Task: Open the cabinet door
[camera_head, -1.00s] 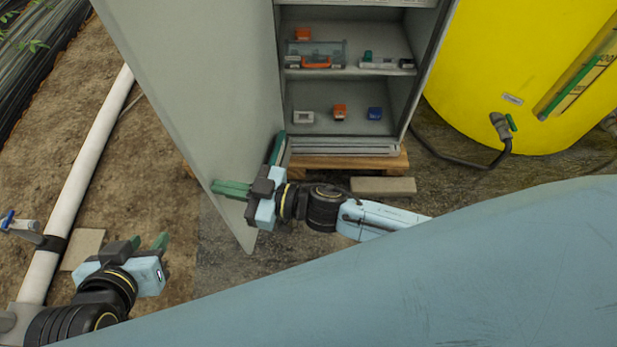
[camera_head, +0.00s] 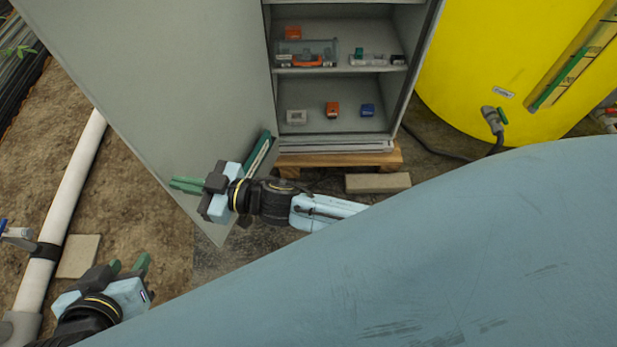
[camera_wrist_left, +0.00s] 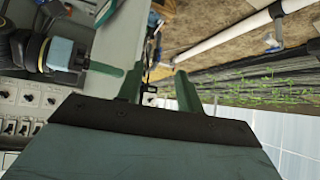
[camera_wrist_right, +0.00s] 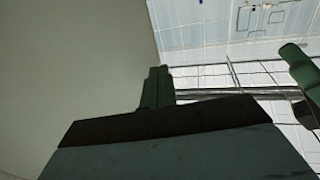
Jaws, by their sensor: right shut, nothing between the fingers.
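The cabinet door (camera_head: 150,75) is a large grey panel, hinged at the left of the cabinet (camera_head: 335,82). It stands wide open, swung out to the left, and the shelves show. My right gripper (camera_head: 222,160) is at the inner face of the door, low down, shut with nothing between its fingers. I cannot tell exactly where it touches. In the right wrist view the door (camera_wrist_right: 70,70) fills the left side. My left gripper (camera_head: 130,262) is open and empty at the lower left, apart from the door. Its fingers show in the left wrist view (camera_wrist_left: 158,85).
Small boxes and a clear case (camera_head: 306,54) sit on the shelves. The cabinet stands on a wooden pallet (camera_head: 340,159). A yellow tank (camera_head: 480,80) is at the right. A white pipe (camera_head: 72,180) runs along the left. Bare soil lies between pipe and door.

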